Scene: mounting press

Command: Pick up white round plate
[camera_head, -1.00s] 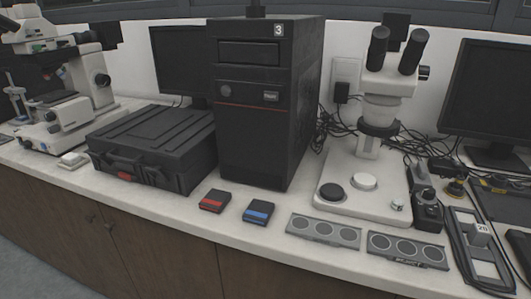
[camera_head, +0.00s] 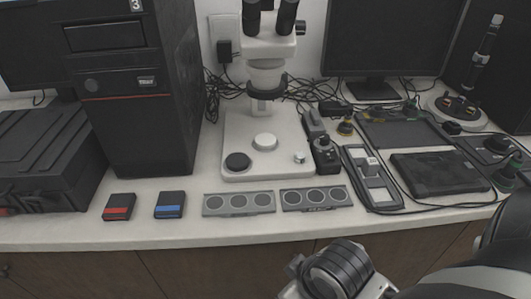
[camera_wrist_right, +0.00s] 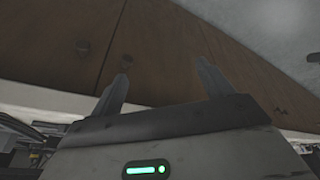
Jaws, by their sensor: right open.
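The white round plate (camera_head: 265,141) lies flat on the white base (camera_head: 270,115) of the stereo microscope in the head view, below the microscope's lens. A black round disc (camera_head: 237,161) sits in front of it to the left, and a small silver knob (camera_head: 299,157) to the right. My right arm enters at the lower right of the head view, its gripper fingers out of frame there. In the right wrist view my right gripper (camera_wrist_right: 161,80) is open and empty, its two fingers apart before the brown cabinet front. My left gripper is not in view.
Two metal holders with round recesses (camera_head: 239,203) (camera_head: 315,198) lie in front of the microscope. Red (camera_head: 118,207) and blue (camera_head: 170,205) marked boxes lie left. A black tower (camera_head: 135,110) stands left of the microscope. A dark tablet (camera_head: 438,172) and cables crowd the right.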

